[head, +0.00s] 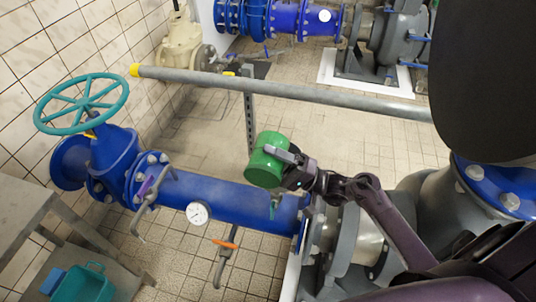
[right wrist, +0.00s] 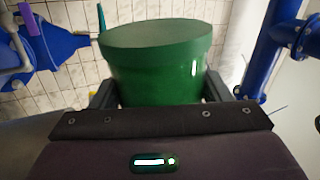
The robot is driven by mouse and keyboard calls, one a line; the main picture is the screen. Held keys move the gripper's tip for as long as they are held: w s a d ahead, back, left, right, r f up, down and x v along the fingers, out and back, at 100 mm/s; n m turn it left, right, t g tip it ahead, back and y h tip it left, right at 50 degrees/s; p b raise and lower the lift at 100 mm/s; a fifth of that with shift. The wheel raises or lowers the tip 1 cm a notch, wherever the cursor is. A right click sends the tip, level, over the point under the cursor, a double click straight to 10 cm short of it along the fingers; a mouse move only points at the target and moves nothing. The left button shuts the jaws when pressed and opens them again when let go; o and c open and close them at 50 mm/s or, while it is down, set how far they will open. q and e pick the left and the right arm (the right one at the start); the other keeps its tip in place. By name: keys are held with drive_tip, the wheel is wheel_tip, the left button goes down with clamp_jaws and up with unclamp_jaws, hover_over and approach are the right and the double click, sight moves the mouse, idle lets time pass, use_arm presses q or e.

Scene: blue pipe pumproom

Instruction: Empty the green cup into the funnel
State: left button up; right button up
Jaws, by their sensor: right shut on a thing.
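The green cup (head: 265,169) is in the middle of the head view, in front of and above the blue pipe. My right gripper (head: 286,160) is shut on it, holding it from the right side. In the right wrist view the cup (right wrist: 155,75) sits between the two dark fingers, with its wider band at the top. I cannot see into the cup or tell its contents. I cannot make out a funnel in either view. My left gripper is not in view.
A grey rail (head: 330,97) with a yellow end crosses behind the cup. A blue pipe (head: 225,202) with a gauge (head: 197,213) and a teal handwheel (head: 82,104) runs below and left. A teal basket (head: 85,284) is on the grey stand at lower left.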

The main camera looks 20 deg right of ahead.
drive_tip(key=shift+w+d+m+t+h+p, duration=0.15)
drive_tip(key=shift+m+t+h+p, duration=0.25)
drive_tip(key=shift+m+p, duration=0.45)
drive_tip(key=shift+w+d+r+m+t+h+p, duration=0.15)
drive_tip(key=shift+m+t+p, duration=0.1)
drive_tip(key=shift+m+p, duration=0.45)
drive_tip(key=shift+w+r+m+t+h+p, duration=0.15)
drive_tip(key=shift+m+t+p, duration=0.1)
drive_tip(key=shift+m+p, duration=0.35)
drive_tip(key=shift+f, duration=0.1)
idle(0.4)
